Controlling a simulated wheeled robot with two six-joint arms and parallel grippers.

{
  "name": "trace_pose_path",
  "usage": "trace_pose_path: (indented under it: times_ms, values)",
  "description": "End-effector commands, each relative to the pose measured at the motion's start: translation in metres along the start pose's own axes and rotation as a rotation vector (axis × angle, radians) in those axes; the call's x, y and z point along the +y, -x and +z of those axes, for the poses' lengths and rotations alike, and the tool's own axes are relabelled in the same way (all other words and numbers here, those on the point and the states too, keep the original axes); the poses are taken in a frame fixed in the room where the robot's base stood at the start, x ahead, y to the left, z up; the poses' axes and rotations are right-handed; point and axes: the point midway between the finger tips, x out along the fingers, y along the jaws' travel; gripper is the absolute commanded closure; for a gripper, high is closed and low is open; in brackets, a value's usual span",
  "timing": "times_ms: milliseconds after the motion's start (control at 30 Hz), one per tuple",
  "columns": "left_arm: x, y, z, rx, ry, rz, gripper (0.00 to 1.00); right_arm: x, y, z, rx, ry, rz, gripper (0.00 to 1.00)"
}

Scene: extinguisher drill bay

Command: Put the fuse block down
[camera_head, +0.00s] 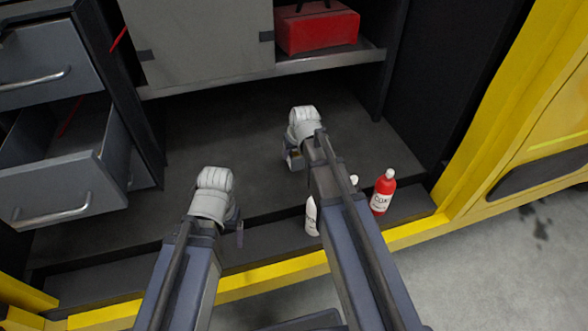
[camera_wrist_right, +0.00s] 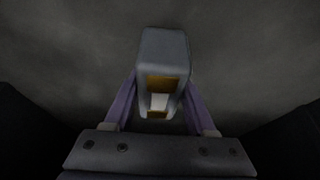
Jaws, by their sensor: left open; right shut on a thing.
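The fuse block (camera_wrist_right: 163,50) is a grey block with orange-brown patches and a white patch. In the right wrist view it sits between the two purple fingers of my right gripper (camera_wrist_right: 160,98), which is shut on it. In the head view my right gripper (camera_head: 292,156) is over the dark compartment floor, with a small part of the block (camera_head: 296,162) showing below the wrist. Whether the block touches the floor is hard to tell. My left gripper (camera_head: 238,228) is open, lower left near the compartment's front edge, its fingers mostly hidden by the wrist.
A red box (camera_head: 316,28) sits on the shelf (camera_head: 330,60) above. A drawer (camera_head: 62,185) stands open at left. The dark floor (camera_head: 215,130) between is clear.

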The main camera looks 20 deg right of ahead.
Motion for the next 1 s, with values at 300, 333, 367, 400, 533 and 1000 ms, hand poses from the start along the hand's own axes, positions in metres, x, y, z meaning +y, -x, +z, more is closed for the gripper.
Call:
trace_pose_path:
  times_ms: [300,333,367,400,533,1000]
  values:
    - [0.001,-0.013,-0.001,0.0,-0.001,-0.002,0.15,0.0,-0.012,0.005,0.0,0.0,0.0,1.0]
    - [0.001,-0.017,-0.001,0.0,-0.001,-0.002,0.15,0.0,-0.015,0.006,0.0,0.0,0.0,1.0]
    - [0.001,-0.02,-0.001,0.0,-0.001,-0.003,0.15,0.0,-0.019,0.008,0.0,0.0,0.0,1.0]
    - [0.002,-0.026,-0.002,0.0,-0.001,-0.003,0.15,0.0,-0.024,0.01,0.0,0.0,0.0,1.0]
    - [0.003,-0.041,-0.003,0.0,-0.002,-0.006,0.15,0.0,-0.038,0.016,0.0,0.0,0.0,1.0]
    - [0.003,-0.044,-0.003,0.0,-0.002,-0.008,0.15,0.0,-0.041,0.017,0.0,0.0,0.0,0.43]
